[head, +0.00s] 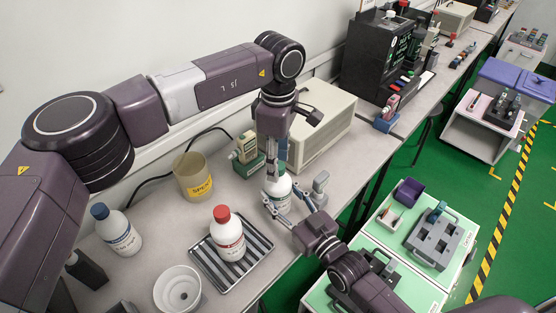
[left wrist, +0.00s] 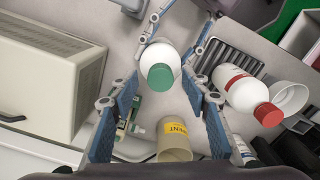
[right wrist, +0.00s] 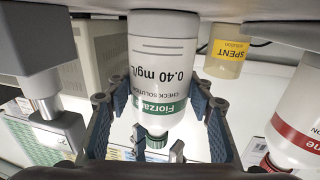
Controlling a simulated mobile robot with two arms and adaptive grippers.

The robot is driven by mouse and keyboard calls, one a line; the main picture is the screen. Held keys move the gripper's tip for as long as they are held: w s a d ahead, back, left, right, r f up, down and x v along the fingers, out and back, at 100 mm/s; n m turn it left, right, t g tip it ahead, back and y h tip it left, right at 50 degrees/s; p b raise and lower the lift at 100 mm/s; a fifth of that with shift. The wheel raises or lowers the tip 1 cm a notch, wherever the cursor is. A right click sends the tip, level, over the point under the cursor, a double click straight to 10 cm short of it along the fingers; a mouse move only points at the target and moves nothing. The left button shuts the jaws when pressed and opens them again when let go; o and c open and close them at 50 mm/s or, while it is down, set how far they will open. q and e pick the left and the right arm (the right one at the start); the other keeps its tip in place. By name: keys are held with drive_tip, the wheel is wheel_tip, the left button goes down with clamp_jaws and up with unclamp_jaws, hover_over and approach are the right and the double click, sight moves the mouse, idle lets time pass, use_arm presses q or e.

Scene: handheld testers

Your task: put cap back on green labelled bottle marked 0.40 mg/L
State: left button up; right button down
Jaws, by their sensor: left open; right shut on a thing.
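The green-labelled bottle (head: 278,190) is white; its 0.40 mg/L label (right wrist: 163,75) reads upside down in the right wrist view. My right gripper (head: 284,210) is shut around its body; its blue fingers also flank it in the right wrist view (right wrist: 160,105). The green cap (left wrist: 160,77) sits over the bottle's neck and also shows in the right wrist view (right wrist: 156,138). How tightly it is seated I cannot tell. My left gripper (left wrist: 164,85) points down from above, open, with a finger on either side of the cap.
A red-capped bottle (head: 229,240) stands on a ribbed tray (head: 262,255). A blue-capped bottle (head: 118,232), a SPENT beaker (head: 192,175), a white bowl (head: 176,285) and a green tester (head: 246,165) stand nearby. A beige box (head: 318,115) is behind. The bench edge is close at right.

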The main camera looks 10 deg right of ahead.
use_arm(q)
wheel_tip(320, 180, up, 12)
idle(0.6)
use_arm(e)
drive_tip(key=c, duration=0.9)
unclamp_jaws()
drive_tip(key=v, duration=1.2)
